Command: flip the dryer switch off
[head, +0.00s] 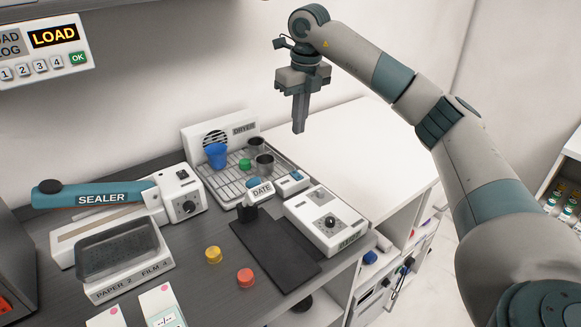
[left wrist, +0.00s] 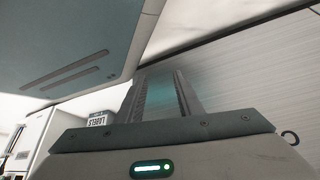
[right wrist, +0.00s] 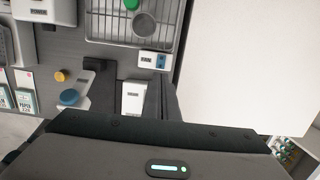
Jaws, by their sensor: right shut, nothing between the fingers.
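The dryer (head: 245,127) stands at the back of the counter, a white panel with a round vent behind a wire rack. At the rack's front right corner is a small white switch box (head: 292,182) with a blue rocker. It also shows in the right wrist view (right wrist: 147,60), but I cannot tell which way the rocker is set. My right gripper (head: 299,130) is shut and empty, pointing down, above and apart from the switch box. My left gripper (left wrist: 165,95) shows only in the left wrist view, its fingers apart with nothing seen held.
A blue cup (head: 216,155) and metal cups stand on the rack. The date stamp (head: 262,190) and a white dial box (head: 325,222) are close to the switch box. The sealer (head: 100,198) is at left. The white counter (head: 340,140) at right is clear.

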